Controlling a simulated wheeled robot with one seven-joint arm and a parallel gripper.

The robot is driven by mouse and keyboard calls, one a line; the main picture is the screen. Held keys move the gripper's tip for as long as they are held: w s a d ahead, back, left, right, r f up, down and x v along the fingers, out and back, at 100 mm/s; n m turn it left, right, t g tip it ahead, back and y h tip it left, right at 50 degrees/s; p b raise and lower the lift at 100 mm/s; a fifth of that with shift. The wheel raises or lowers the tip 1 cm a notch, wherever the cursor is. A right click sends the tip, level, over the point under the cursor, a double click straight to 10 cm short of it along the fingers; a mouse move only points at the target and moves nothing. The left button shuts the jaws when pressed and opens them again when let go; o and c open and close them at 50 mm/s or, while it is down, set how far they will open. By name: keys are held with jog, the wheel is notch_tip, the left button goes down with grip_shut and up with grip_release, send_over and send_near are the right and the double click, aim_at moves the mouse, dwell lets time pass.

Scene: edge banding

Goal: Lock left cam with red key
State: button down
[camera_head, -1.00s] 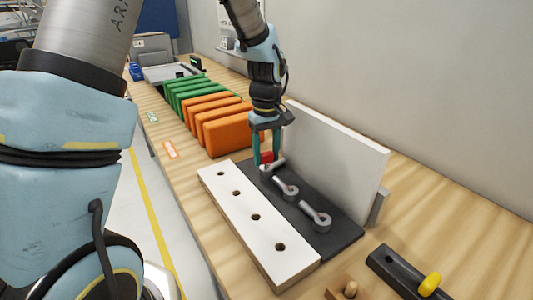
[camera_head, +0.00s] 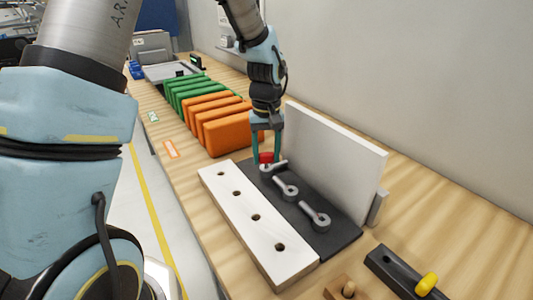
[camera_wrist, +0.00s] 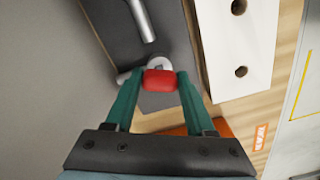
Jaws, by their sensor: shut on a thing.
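My gripper (camera_head: 266,160) is shut on the red key (camera_head: 266,157) above the far end of the dark base plate (camera_head: 330,238). In the wrist view the red key (camera_wrist: 160,80) sits between my two green fingertips. It stands over the round grey hub of the left cam (camera_wrist: 158,62), whose lever points to the left there. In the head view the left cam (camera_head: 266,169) is partly covered by the key and fingers. How deep the key sits in the cam is hidden. Two more grey cams (camera_head: 288,191) (camera_head: 320,222) stand on the same plate, levers pointing up-left.
A white panel (camera_head: 335,145) stands upright behind the cams. A white drilled board (camera_head: 258,225) lies in front. Orange boxes (camera_head: 226,132) and green boxes (camera_head: 185,90) stand beyond my gripper. A black block with a yellow knob (camera_head: 428,284) lies at lower right.

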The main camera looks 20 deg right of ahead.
jog(key=shift+r+p, duration=1.95)
jog(key=shift+r, duration=1.05)
